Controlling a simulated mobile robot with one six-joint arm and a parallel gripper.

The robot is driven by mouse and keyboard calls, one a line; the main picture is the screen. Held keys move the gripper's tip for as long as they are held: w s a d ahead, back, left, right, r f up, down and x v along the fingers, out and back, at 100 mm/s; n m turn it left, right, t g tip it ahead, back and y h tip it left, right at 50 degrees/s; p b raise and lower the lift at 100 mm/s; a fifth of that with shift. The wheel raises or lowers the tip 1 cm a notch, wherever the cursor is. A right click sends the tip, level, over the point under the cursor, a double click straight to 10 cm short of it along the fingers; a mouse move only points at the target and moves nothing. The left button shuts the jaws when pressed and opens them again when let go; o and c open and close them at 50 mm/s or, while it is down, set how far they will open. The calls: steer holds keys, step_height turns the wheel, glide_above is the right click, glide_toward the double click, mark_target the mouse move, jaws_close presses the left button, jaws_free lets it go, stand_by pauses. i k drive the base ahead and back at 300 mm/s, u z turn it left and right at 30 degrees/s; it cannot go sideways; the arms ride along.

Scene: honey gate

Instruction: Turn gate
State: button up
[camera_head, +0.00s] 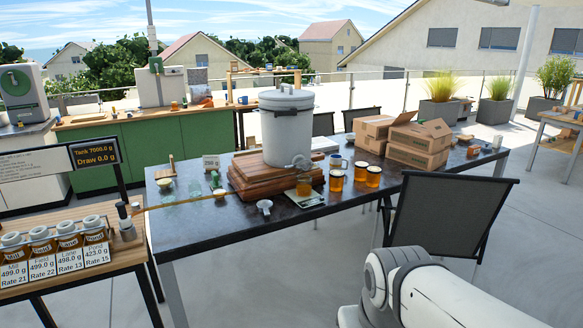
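A pale honey tank (286,130) with a lid stands upright on stacked wooden boards (262,178) on the dark table. Its gate (298,163) is low on the tank's right front; I cannot tell at this size whether it is open or shut. A glass jar (304,187) stands below the gate on a flat scale (305,199); its fill is unclear. The sign (92,154) reads Tank 7000.0 g and Draw 0.0 g. Part of my white arm shows at the lower right, apart from the tank. My gripper is not in view.
Amber jars (336,181) and a mug (337,162) stand right of the scale. A small white item (264,206) lies left of it. Cardboard boxes (418,143) fill the table's right part. A black chair (447,212) stands in front. Labelled jars (68,236) stand on a side table.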

mark_target(306, 164)
steer(key=u, duration=0.05)
steer(key=i, duration=2.65)
steer(key=u, duration=0.15)
